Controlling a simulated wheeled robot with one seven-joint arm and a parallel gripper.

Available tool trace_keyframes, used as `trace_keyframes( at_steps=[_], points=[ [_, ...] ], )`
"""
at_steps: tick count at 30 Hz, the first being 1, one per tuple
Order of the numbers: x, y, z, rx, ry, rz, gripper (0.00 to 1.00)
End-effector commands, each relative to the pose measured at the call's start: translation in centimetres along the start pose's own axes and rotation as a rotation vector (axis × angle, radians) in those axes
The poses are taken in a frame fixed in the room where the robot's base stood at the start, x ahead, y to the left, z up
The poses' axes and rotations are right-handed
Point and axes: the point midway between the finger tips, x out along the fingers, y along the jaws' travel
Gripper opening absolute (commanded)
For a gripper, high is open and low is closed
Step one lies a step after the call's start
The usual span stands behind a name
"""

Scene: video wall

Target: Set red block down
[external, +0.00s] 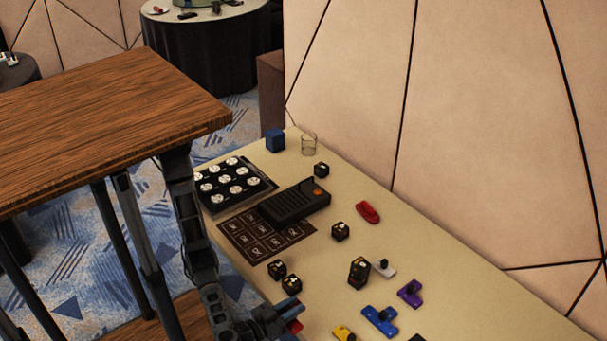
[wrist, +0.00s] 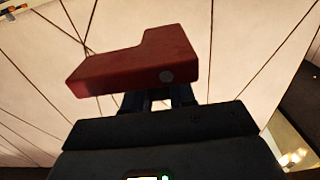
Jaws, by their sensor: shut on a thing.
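The red block (wrist: 140,65) is an angular, stepped piece with a small grey round spot on its side. It fills the upper middle of the wrist view, between the fingers of my gripper (wrist: 160,101). My gripper is shut on it. In the external view my gripper (external: 291,313) is low in the frame, near the front left edge of the cream table (external: 340,280), and a little red of the block (external: 297,323) shows at its tip. I cannot tell how high above the table it is.
Black cubes (external: 340,231), a dark box (external: 295,203), a red object (external: 368,212), a blue piece (external: 380,320), a purple piece (external: 410,293) and a yellow piece (external: 343,333) are on the table. A glass (external: 308,144) stands at the back. A wooden table (external: 110,115) is at left.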

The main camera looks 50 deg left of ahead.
Motion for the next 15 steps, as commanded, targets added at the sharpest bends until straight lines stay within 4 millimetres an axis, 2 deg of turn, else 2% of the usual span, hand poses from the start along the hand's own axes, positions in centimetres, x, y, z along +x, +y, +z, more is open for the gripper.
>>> trace_keyframes(
  at_steps=[7,15],
  points=[
    [0.8,-0.2,0.5,0.002,0.0,0.0,0.0],
    [5.9,-1.4,3.5,0.003,0.0,-0.002,0.0]
  ],
)
